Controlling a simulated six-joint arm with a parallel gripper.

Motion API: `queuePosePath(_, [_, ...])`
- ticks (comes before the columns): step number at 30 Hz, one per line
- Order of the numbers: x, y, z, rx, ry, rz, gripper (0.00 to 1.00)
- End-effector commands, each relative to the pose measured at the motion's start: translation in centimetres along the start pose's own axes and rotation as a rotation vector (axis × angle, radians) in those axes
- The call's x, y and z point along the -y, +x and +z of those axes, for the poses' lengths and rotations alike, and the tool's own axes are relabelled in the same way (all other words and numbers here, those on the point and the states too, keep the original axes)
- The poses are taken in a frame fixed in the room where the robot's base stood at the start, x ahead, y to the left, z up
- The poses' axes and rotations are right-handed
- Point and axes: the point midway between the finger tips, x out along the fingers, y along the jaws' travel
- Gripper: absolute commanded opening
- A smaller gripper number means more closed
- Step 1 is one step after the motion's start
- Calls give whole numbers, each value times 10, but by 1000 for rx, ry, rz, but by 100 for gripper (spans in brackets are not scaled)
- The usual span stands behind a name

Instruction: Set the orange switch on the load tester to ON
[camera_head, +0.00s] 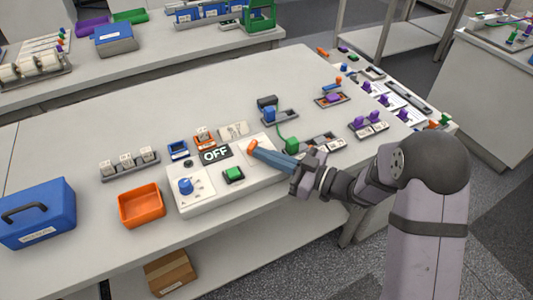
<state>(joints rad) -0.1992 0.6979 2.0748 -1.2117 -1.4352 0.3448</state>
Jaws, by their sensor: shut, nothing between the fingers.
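The load tester (207,203) is a white box with a sloped top near the front edge of the table. Its black display (215,154) reads OFF. A blue knob (186,186) and a green button (233,174) are on its top. The orange switch (252,147) shows as a small orange piece at the right part of the tester, right at my fingertips. My gripper (261,151) is shut and empty, its long blue-grey fingers reaching in from the right. The fingers hide the switch's lower right side. I cannot tell whether they touch it.
An orange bin (141,205) and a blue toolbox (37,213) stand to the left. Small battery holders (130,163) lie behind the tester. A green connector (291,144) and more trays lie to the right. The back middle of the table is clear.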

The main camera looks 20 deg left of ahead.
Motion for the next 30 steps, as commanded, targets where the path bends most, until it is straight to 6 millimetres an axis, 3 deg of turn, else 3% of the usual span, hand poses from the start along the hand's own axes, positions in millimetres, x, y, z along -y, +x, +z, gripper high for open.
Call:
queuePosePath(18, [10, 3, 0, -1, 1, 179, 0])
queuePosePath(30, [23, 12, 1, 0, -2, 171, 0])
